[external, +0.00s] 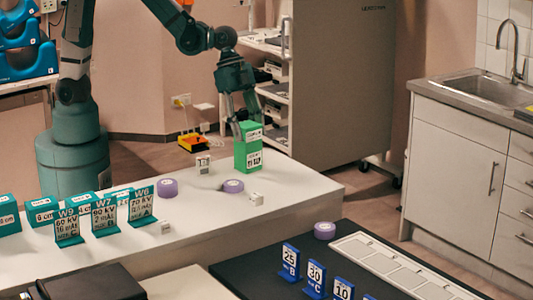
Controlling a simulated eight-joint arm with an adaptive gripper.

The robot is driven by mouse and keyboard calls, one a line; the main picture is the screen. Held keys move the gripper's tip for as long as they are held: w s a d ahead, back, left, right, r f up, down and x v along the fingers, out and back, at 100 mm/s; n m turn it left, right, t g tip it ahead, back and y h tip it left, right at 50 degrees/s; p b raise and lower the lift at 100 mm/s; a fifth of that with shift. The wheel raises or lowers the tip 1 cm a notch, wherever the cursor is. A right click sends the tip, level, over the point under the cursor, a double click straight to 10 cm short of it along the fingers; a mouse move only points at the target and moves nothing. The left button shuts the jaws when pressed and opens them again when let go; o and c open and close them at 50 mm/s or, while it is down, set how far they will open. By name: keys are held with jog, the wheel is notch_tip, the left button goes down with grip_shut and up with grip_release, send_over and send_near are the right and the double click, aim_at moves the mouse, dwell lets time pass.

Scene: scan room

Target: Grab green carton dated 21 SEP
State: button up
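A green carton (247,154) stands upright near the far edge of the white table. It has white labels with dark print on its top and front; the print is too small to read, so I cannot confirm the date. My gripper (246,123) points down at the carton's top, one finger to the left and one to the right. The fingers reach the carton's upper end. I cannot tell whether they press on it or only straddle it.
On the white table (290,186) are purple tape rolls (233,186), small white label blocks (203,164) and teal cards (142,205) at the left. A black surface (240,270) with blue number cards (291,262) lies in front. The table right of the carton is clear.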

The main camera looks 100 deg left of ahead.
jog(key=c, duration=0.5)
jog(key=shift+r, duration=0.15)
jog(key=shift+r+p, duration=0.55)
jog(key=shift+r, duration=4.3)
